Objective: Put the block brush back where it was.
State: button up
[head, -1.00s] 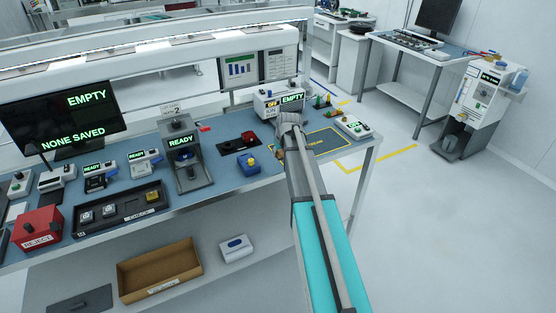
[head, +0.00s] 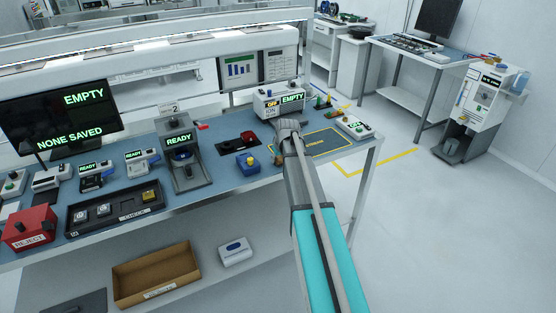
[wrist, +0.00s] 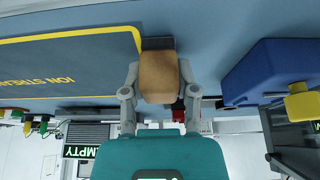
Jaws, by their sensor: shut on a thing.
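The block brush (wrist: 158,75) is a tan wooden block with a dark strip, perhaps its bristles, along one side. My gripper (wrist: 158,84) is shut on it, one finger at each side. In the head view my gripper (head: 282,148) is over the blue bench top, beside the left edge of the yellow-outlined mat (head: 322,141). Only a small brown part of the brush (head: 277,159) shows there; my arm hides the rest. I cannot tell whether the brush touches the bench. The mat (wrist: 60,75) is left of the brush in the wrist view.
A blue block with a yellow knob (head: 248,165) stands left of my gripper, and a dark red-and-black fixture (head: 238,145) is behind it. The ion unit (head: 279,101) stands behind my gripper. A white button box (head: 354,127) is at the right.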

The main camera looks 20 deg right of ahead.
jog(key=shift+f, duration=0.2)
jog(key=o, duration=1)
jog(key=shift+r, duration=0.25)
jog(key=p+v, duration=1.1)
jog(key=v, duration=0.1)
jog(key=shift+a, duration=0.1)
dwell(0.6)
jog(key=s+a+f+g, duration=0.1)
jog(key=s+a+g, duration=0.3)
jog(key=s+a, duration=1.8)
jog(key=shift+a+f+g, duration=0.2)
jog(key=shift+a+g, duration=0.1)
jog(key=shift+a, duration=0.2)
